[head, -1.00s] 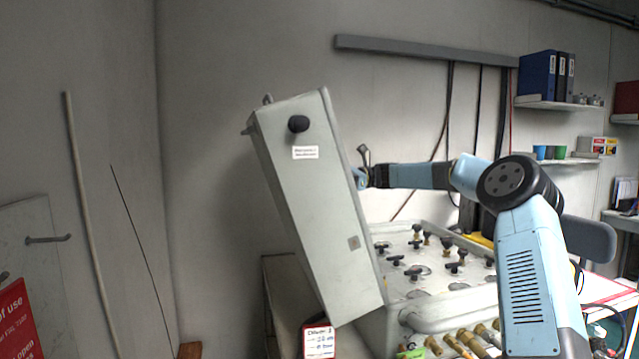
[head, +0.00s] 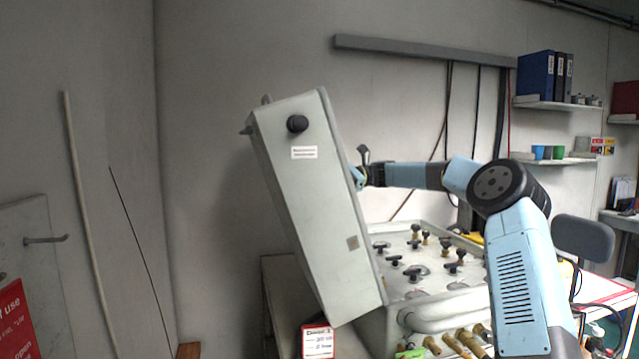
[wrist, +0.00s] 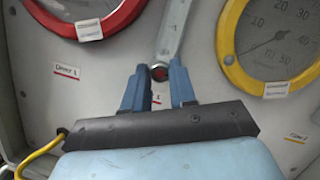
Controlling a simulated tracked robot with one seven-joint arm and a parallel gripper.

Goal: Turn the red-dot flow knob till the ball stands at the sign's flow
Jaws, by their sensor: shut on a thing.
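The red-dot flow knob (wrist: 159,72) shows in the wrist view between the blue fingertips of my gripper (wrist: 158,80), which are shut on it. A grey tapered bar (wrist: 173,30) rises from just above the knob; I cannot tell whether it is the flow tube, and no ball can be made out. In the head view my gripper (head: 358,177) is mostly hidden behind the raised grey panel case (head: 315,200), whose face is turned away.
The wrist view shows a red-rimmed gauge (wrist: 95,10), a yellow-rimmed gauge (wrist: 275,40) and a yellow cable (wrist: 38,155). Behind the case, a lower box (head: 430,275) carries several black and brass valves. Brass fittings (head: 465,342) lie in front of it.

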